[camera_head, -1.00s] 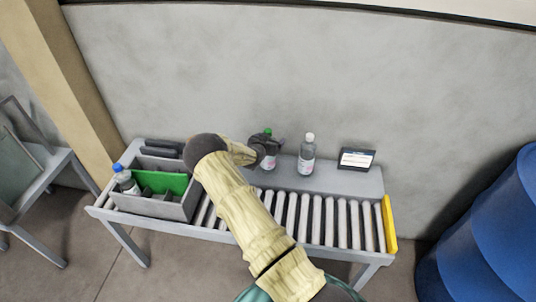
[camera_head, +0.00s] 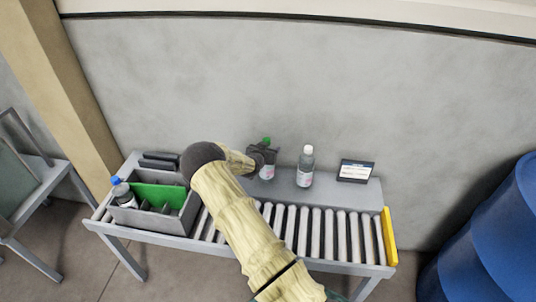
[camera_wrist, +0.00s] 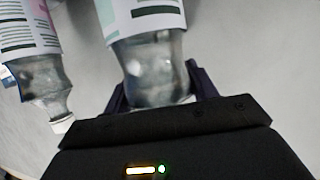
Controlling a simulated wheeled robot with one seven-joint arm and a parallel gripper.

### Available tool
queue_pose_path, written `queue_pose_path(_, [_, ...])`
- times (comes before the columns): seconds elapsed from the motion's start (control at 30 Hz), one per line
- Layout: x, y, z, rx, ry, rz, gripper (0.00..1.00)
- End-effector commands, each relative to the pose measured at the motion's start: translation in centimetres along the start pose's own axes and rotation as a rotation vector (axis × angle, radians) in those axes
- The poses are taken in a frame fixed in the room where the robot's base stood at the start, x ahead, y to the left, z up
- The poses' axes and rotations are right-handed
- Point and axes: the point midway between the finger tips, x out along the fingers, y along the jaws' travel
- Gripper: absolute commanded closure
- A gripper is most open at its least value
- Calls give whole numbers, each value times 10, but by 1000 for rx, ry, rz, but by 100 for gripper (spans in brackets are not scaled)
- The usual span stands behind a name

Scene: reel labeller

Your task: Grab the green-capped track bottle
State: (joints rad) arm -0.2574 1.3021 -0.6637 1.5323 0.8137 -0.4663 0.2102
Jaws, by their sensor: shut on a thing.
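The green-capped bottle (camera_head: 267,173) stands upright on the grey ledge behind the rollers in the head view. My gripper (camera_head: 263,156) reaches in from the left and is shut on its upper part, below the green cap. The gripper hides part of the neck and shoulder. In the wrist view the clear bottle (camera_wrist: 150,62) with a pale label sits between the dark fingers of my gripper (camera_wrist: 160,92); its cap is hidden behind the gripper body. I cannot see any gap between its base and the ledge.
A white-capped bottle (camera_head: 305,171) stands close to its right and also shows in the wrist view (camera_wrist: 38,75). A sign (camera_head: 355,171) is further right. A grey divided bin (camera_head: 150,220) with a blue-capped bottle (camera_head: 122,192) is at the left. Blue barrels (camera_head: 490,235) stand at the right.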

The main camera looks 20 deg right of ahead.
Motion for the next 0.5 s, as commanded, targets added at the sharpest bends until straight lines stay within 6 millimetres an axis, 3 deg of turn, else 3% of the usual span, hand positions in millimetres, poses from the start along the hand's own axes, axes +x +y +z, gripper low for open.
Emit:
queue_pose_path(0.3, [-23,0,-58,6,6,-1,100])
queue_pose_path(0.5, [-30,0,-75,3,5,-1,100])
